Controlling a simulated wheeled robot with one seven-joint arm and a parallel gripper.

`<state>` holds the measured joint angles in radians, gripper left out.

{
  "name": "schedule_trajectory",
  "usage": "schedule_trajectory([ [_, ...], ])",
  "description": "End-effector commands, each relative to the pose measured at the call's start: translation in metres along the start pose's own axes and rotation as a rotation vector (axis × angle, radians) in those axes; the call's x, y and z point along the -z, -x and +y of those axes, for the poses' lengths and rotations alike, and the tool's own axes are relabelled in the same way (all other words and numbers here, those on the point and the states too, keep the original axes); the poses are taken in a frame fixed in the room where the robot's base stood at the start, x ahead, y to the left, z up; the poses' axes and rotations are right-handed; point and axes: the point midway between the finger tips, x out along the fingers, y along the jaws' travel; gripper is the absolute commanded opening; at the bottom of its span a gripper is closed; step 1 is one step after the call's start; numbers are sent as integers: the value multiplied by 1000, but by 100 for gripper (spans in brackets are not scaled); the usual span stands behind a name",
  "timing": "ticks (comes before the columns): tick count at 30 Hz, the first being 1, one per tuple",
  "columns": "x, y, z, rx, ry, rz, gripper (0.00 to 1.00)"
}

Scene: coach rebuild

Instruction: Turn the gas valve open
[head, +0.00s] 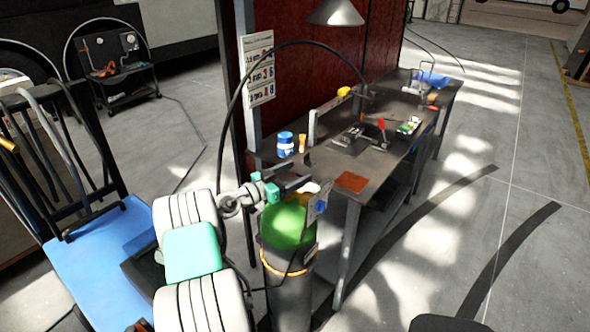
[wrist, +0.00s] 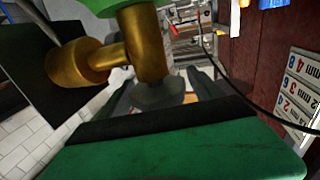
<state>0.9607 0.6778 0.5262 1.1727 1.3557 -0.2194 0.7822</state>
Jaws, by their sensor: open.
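The gas cylinder (head: 288,226) stands at the near left end of the workbench, with a green shoulder and a grey body. In the wrist view, which is upside down, its brass valve (wrist: 143,45) comes off the green shoulder (wrist: 92,5), with a side outlet (wrist: 78,65). A dark grey valve knob (wrist: 158,96) sits at the brass stem's end. My gripper (head: 290,184) is at the cylinder's top. In the wrist view my gripper (wrist: 165,84) is open, its dark fingers on either side of the knob. Contact with it cannot be told. In the head view the gripper mostly hides the valve.
The workbench (head: 318,168) holds a blue-and-white tub (head: 285,144), a rust-coloured plate (head: 352,182) and tools. A black hose (head: 236,105) arches over beside the dark red panel (head: 310,75). A blue cart (head: 95,245) stands left. Floor on the right is open.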

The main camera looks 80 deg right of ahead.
Motion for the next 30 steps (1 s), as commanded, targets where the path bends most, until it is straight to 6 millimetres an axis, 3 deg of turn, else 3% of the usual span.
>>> schedule_trajectory([
  [8,0,-2,0,1,0,0,74],
  [30,0,-2,-1,2,-1,0,13],
])
